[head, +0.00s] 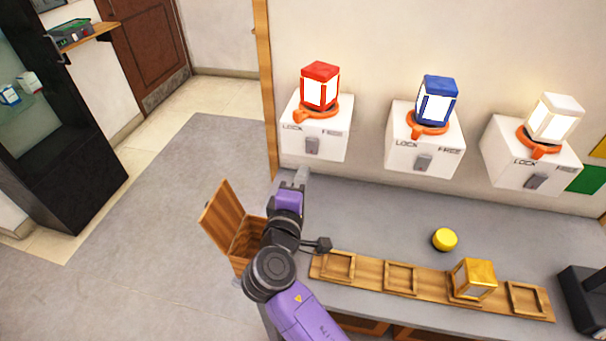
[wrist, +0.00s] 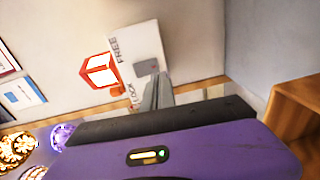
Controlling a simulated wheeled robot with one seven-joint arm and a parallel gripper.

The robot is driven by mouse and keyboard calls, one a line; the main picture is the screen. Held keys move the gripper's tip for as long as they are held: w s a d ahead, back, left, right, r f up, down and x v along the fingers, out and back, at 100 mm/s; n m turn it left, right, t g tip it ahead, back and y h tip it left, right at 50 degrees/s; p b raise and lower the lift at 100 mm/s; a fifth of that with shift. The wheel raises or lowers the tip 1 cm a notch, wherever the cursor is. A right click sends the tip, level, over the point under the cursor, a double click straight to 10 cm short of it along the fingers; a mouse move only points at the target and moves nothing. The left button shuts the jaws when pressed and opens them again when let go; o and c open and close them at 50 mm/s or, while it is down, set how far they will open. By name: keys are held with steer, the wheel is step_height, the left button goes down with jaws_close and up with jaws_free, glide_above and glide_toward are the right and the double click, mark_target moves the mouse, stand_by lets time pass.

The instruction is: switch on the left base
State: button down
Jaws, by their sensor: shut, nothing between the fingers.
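The left base (head: 302,152) is a white wall box marked LOCK and FREE, with an orange ring and a lit red lantern (head: 319,87) on top. Its grey switch (head: 312,146) is on the front face. My gripper (head: 302,174) is shut and empty, just below this base in the head view. In the wrist view the shut fingers (wrist: 158,88) point at the base (wrist: 138,50), close to its grey switch (wrist: 146,67). I cannot tell whether they touch it. The red lantern also shows there (wrist: 100,71).
Similar bases carry a blue lantern (head: 437,100) and a white lantern (head: 555,118) to the right. On the counter (head: 380,215) are a yellow button (head: 445,239) and a wooden rack (head: 430,279) with a yellow lantern (head: 474,278). An open wooden box (head: 222,212) stands left of my arm.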

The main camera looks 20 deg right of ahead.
steer(key=f+b+v, duration=0.2)
steer(key=v, duration=0.6)
steer(key=shift+s, duration=0.25)
steer(key=shift+a, duration=0.1)
